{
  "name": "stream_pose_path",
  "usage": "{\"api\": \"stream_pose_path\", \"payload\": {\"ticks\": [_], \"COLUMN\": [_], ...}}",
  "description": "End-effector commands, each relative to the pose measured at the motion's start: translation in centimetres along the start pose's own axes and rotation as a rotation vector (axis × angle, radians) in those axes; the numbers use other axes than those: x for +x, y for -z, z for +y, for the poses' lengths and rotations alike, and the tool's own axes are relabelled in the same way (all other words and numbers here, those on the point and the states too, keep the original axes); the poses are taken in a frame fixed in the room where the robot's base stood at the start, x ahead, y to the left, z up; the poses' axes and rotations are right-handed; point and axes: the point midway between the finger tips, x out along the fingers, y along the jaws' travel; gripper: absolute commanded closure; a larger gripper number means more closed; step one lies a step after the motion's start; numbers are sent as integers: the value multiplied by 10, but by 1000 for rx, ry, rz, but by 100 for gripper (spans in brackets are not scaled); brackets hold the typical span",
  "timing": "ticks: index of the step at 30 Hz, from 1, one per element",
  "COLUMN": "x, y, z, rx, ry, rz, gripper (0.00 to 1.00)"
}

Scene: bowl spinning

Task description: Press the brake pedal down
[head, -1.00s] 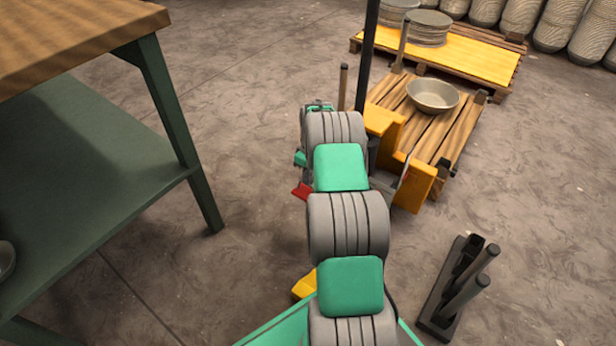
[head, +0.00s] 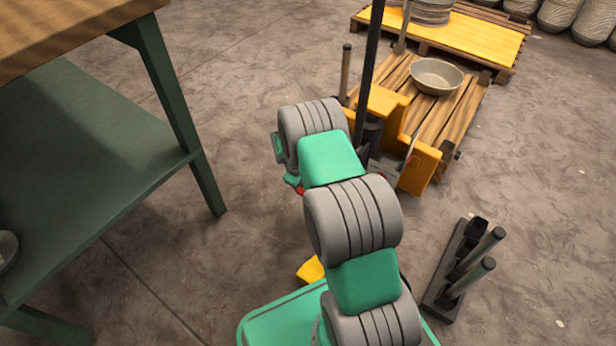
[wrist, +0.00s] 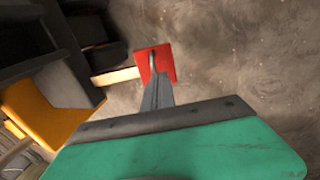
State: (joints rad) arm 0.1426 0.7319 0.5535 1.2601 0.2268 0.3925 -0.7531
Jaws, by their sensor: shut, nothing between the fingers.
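The red brake pedal (wrist: 170,62) sticks out on a pale arm from the dark and yellow machine in the wrist view. In the head view only a sliver of the red pedal (head: 300,191) shows past my arm. My gripper (wrist: 153,58) is shut and empty, its grey fingers overlapping the pedal in the wrist view. I cannot tell whether they touch it or how far it is pressed. In the head view my arm hides the fingertips.
The yellow machine (head: 420,168) has a dark upright pole and stands by a wooden pallet bearing a metal bowl (head: 436,74). A green table (head: 90,170) stands at left. A dark rack with posts (head: 465,270) stands on the floor at right.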

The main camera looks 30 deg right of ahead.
Motion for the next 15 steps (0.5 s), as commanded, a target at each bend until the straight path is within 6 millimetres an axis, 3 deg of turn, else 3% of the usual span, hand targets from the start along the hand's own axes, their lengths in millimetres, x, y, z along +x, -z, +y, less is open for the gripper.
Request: {"api": "stream_pose_path", "payload": {"ticks": [15], "x": [13], "y": [-2], "z": [-7], "rx": [0], "ry": [5], "rz": [-1], "gripper": [100]}}
